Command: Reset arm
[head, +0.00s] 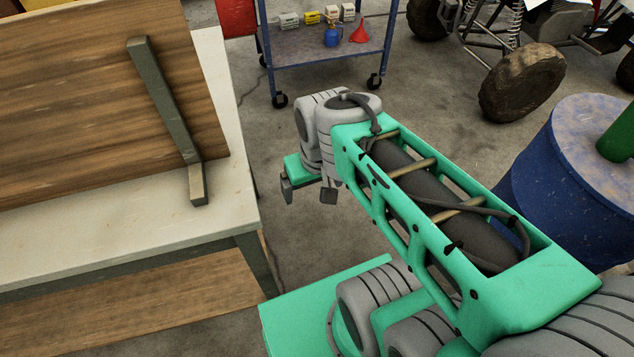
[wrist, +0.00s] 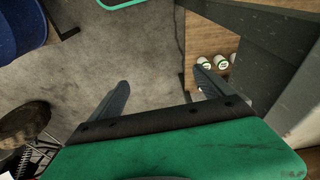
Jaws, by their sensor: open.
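My gripper (head: 308,192) hangs at the end of my green arm in the middle of the head view, over the concrete floor and just right of the workbench. In the wrist view my gripper (wrist: 160,90) has its two dark fingers spread wide apart. Nothing is between the fingers but a view of the floor, so it is open and empty. It appears apart from the bench.
A workbench (head: 105,252) with a pale top and an upright wooden panel (head: 80,100) stands at left. A blue cart (head: 300,45) with small items stands behind. A blue barrel (head: 560,190) is at right, a muddy-wheeled vehicle (head: 522,84) beyond. Bare floor lies between.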

